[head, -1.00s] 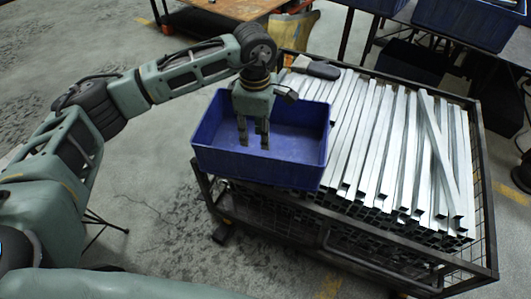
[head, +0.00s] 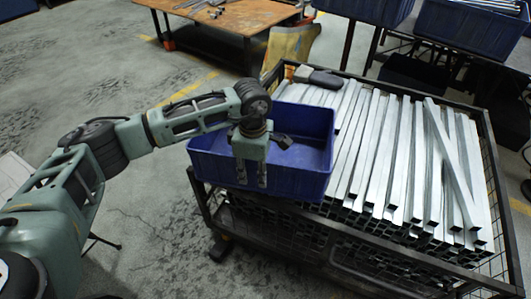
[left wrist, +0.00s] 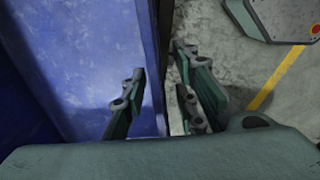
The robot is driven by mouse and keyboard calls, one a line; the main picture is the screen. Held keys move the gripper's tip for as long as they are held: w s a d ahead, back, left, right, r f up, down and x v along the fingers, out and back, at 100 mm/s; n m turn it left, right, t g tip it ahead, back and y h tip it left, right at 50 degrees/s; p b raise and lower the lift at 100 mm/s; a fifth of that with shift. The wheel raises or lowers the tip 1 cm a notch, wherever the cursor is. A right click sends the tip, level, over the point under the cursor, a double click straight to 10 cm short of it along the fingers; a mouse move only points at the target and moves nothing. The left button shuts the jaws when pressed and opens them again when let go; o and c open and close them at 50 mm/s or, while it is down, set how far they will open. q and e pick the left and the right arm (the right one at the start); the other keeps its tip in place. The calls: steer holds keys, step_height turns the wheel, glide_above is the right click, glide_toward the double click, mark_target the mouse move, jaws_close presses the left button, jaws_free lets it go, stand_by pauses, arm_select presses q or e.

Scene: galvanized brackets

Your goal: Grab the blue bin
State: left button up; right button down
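The blue bin (head: 298,160) rests on the near left part of the wire cart, beside the metal bars. My left gripper (head: 251,184) points down at the bin's near side. In the left wrist view the gripper (left wrist: 162,105) is open, with the bin's wall (left wrist: 150,50) between its fingers. One finger shows over the blue inside, the other over the grey floor outside. A gap shows beside the outer finger, and I cannot tell whether the inner one touches the wall. My right gripper is not in view.
The dark-framed wire cart (head: 345,262) carries many long galvanized bars (head: 400,160), one lying askew on top. A dark tool-like object (head: 318,76) lies at their far end. A wooden table (head: 215,22) and other blue bins (head: 470,25) stand behind.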

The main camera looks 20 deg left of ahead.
arm_select(q)
steer(key=shift+f, duration=0.45)
jaws_close()
stand_by(0.3)
steer(key=shift+w+r, duration=0.1)
steer(key=shift+r, duration=0.05)
